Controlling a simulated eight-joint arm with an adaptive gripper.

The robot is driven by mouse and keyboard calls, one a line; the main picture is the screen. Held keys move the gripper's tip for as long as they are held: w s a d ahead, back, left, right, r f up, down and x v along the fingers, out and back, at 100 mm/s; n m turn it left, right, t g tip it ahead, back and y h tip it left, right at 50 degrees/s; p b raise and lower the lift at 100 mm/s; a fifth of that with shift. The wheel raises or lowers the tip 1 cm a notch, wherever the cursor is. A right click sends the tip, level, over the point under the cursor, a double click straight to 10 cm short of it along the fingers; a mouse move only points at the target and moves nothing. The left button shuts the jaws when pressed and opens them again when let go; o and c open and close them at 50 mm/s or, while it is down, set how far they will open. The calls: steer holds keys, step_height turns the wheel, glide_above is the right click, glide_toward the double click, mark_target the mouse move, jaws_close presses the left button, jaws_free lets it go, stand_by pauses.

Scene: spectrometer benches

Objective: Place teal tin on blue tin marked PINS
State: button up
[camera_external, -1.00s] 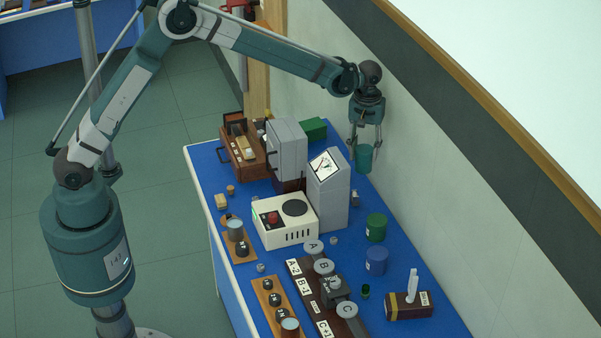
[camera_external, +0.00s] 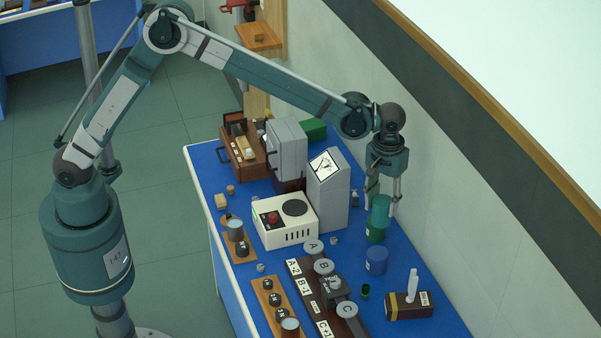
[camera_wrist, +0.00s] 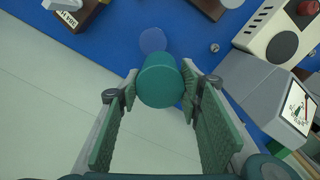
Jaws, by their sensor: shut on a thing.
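My gripper (camera_external: 381,200) is shut on the teal tin (camera_external: 380,208) and holds it upright above the blue bench. In the wrist view the teal tin (camera_wrist: 159,87) sits between the two finger pads. The blue tin (camera_external: 376,262) stands on the bench, nearer the camera than the held tin. In the wrist view the blue tin (camera_wrist: 152,39) shows just beyond the teal tin. No PINS lettering is readable on it.
A grey meter box (camera_external: 328,195) and a white hotplate unit (camera_external: 284,222) stand left of the tins. The wall runs close along the right.

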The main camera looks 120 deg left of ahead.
steer(key=shift+w+d+r, duration=0.15)
steer(key=shift+w+d, duration=0.15)
steer(key=shift+d, duration=0.5)
steer(key=shift+w+d+r, duration=0.1)
steer(key=shift+w+d, duration=0.15)
steer(key=shift+d, duration=0.5)
steer(key=shift+f, duration=0.1)
glide_above(378, 253)
step_height(378, 253, down, 6)
steer(key=shift+a+f, duration=0.1)
steer(key=shift+f, duration=0.05)
steer(key=shift+f+p, duration=0.35)
steer(key=shift+f, duration=1.45)
steer(key=shift+f, duration=0.15)
steer(key=o, duration=1)
steer(key=shift+c, duration=0.2)
